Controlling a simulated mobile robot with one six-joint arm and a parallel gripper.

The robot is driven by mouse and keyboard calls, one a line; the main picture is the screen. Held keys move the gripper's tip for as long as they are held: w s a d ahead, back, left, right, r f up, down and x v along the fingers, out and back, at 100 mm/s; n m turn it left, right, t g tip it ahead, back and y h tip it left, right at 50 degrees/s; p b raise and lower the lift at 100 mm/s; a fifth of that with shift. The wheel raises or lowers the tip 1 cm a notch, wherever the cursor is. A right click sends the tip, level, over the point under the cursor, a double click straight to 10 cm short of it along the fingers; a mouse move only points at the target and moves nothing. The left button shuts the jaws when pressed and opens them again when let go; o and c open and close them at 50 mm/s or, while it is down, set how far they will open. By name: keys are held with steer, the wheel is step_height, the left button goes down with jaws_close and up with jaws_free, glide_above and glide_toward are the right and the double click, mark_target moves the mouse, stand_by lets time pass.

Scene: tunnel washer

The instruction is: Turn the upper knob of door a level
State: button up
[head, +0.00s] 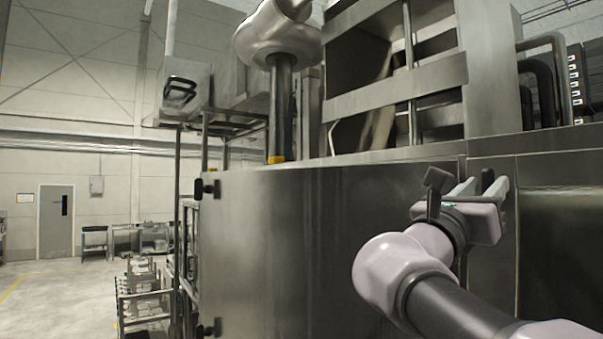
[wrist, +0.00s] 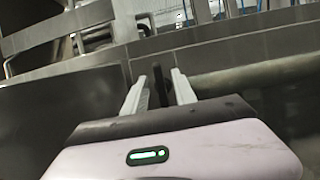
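Door a appears to be the large steel panel (head: 300,240) across the middle of the head view. My gripper (head: 483,187) is at the upper right of this panel, by the vertical seam. A dark knob (head: 488,177) shows between its two pale fingers, partly hidden by them. In the wrist view the fingers of my gripper (wrist: 160,82) stand apart on both sides of the dark knob (wrist: 159,83). The knob looks long and near upright there, with small gaps beside it. Whether a finger touches it is hard to tell.
Two black fittings, an upper one (head: 206,189) and a lower one (head: 209,329), sit on the panel's left edge. A steel frame (head: 395,95) rises above the panel. Open floor (head: 50,290) and a metal rack (head: 142,300) lie to the left.

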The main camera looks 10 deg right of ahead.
steer(key=shift+x, duration=1.05)
steer(key=shift+a, duration=0.1)
jaws_close()
